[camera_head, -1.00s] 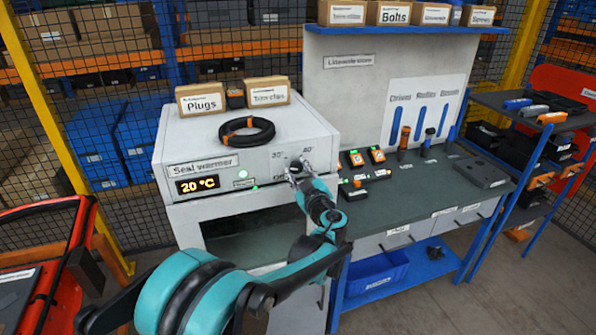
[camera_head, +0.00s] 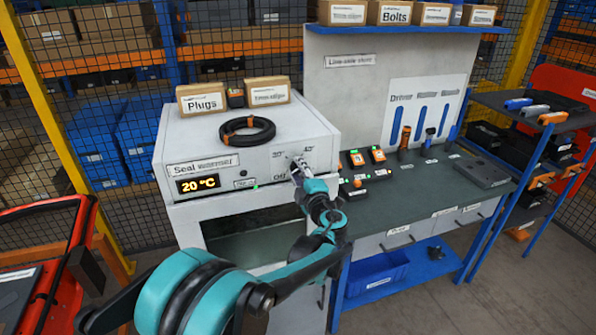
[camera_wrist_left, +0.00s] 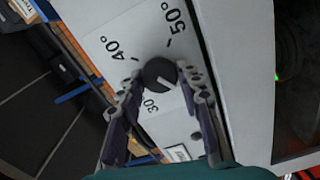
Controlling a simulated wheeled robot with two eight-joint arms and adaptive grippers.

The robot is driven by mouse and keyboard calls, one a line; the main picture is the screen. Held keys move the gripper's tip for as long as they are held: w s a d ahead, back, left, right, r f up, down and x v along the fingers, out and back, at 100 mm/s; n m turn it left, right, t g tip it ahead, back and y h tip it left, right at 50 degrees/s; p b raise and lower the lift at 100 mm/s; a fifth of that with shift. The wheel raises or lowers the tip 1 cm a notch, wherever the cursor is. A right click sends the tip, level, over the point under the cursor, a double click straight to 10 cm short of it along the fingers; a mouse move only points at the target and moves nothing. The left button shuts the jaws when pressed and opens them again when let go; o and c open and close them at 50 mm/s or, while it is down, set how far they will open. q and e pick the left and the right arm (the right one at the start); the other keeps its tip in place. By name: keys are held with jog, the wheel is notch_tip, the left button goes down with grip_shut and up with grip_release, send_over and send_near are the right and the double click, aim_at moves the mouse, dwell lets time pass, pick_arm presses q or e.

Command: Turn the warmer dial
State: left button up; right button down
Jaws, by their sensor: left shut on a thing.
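The seal warmer (camera_head: 185,150) is a white box whose display (camera_head: 198,184) reads 20 °C. Its dial (camera_wrist_left: 159,74) is a round black knob with a white pointer line, seen in the wrist view with 30°, 40° and 50° marks around it. The pointer slants to the lower right in that view. My left gripper (camera_wrist_left: 165,82) is shut on the dial, one finger on each side. In the head view the left gripper (camera_head: 298,170) is at the right of the warmer's front and hides the dial. My right gripper is not in view.
A black coil (camera_head: 247,130) and boxes labelled Plugs (camera_head: 203,103) and another label (camera_head: 267,96) sit on the warmer. A workbench (camera_head: 415,195) with small devices stands close on the right. A red cart (camera_head: 45,250) is at the lower left.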

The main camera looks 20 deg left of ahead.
pick_arm(q)
jog(key=shift+n, duration=0.6)
jog(key=o, duration=1.2)
jog(key=shift+c, duration=0.2)
jog(key=v, duration=1.2)
